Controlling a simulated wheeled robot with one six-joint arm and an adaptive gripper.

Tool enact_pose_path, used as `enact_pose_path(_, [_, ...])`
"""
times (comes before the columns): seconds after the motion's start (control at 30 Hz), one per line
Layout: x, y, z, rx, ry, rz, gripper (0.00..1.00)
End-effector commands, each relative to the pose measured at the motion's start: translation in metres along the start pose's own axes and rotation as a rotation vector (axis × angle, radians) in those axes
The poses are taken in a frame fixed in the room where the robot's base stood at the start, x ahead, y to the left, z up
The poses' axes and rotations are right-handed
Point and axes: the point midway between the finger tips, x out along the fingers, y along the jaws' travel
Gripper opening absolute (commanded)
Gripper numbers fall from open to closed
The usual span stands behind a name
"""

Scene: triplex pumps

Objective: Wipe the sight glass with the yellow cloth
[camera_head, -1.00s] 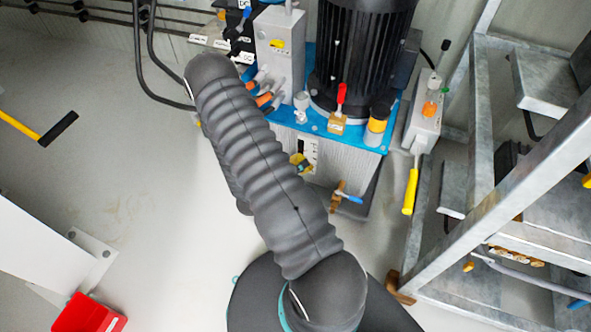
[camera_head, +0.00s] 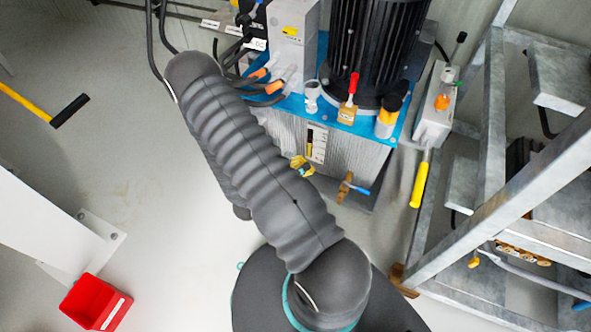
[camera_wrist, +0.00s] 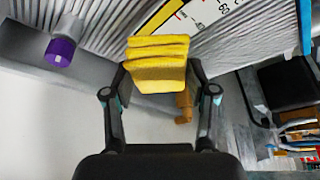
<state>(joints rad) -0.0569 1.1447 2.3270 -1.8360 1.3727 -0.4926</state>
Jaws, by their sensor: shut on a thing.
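The sight glass (camera_head: 317,143) is an upright strip with a white scale on the ribbed front of the blue-topped tank. In the wrist view, its scale (camera_wrist: 195,17) runs slanted at the top, with black numbers, red marks and a yellow band. My gripper (camera_wrist: 157,76) is shut on the folded yellow cloth (camera_wrist: 157,50). The cloth sits just below the scale in that view; I cannot tell whether they touch. In the head view the cloth (camera_head: 303,166) shows at the lower left of the sight glass. My arm hides most of the gripper there.
A brass valve with a blue handle (camera_head: 358,189) sticks out low at the tank's right. A purple cap (camera_wrist: 60,51) is left in the wrist view. A metal frame (camera_head: 495,110) and yellow-handled lever (camera_head: 419,185) stand right. A red bin (camera_head: 97,303) is lower left.

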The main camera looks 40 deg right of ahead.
Motion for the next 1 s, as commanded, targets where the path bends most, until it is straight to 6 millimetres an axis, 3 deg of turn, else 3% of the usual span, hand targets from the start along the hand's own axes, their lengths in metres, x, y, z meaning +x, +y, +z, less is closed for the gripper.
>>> enact_pose_path(0.23, [-0.005,0.001,-0.002,-0.002,-0.002,0.002,0.19])
enact_pose_path(0.53, [-0.026,0.001,-0.010,-0.003,-0.002,0.002,0.19])
enact_pose_path(0.83, [-0.028,0.000,-0.011,-0.001,0.000,0.001,0.19])
enact_pose_path(1.0, [-0.034,0.010,0.006,-0.013,-0.043,0.039,0.19])
